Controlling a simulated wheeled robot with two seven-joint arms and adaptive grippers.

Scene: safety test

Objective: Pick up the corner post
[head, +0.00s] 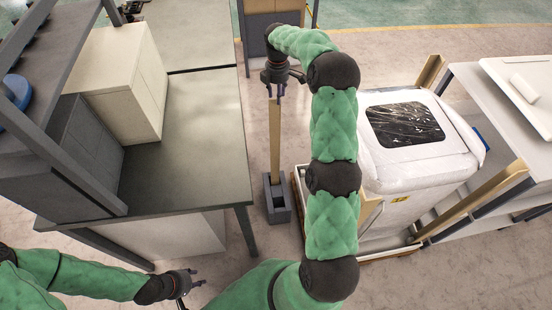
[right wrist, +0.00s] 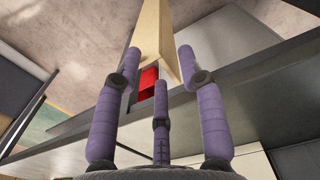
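The corner post (head: 275,140) is a long pale wooden piece. It stands upright with its lower end in a grey block-shaped holder (head: 278,214). My right gripper (head: 276,92) is over the post's top end. In the right wrist view the angled post (right wrist: 162,40) lies between the spread purple fingers of my right gripper (right wrist: 160,62), close to both fingertips. The fingers look open; whether they touch the wood is unclear. My left gripper (head: 191,283) is low at the left, open and empty, far from the post.
A grey table (head: 205,125) with a cream box (head: 117,80) stands left of the post. A white wrapped unit (head: 415,165) and a shelf rack (head: 520,110) stand to the right. A red patch (right wrist: 148,84) shows behind the fingers.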

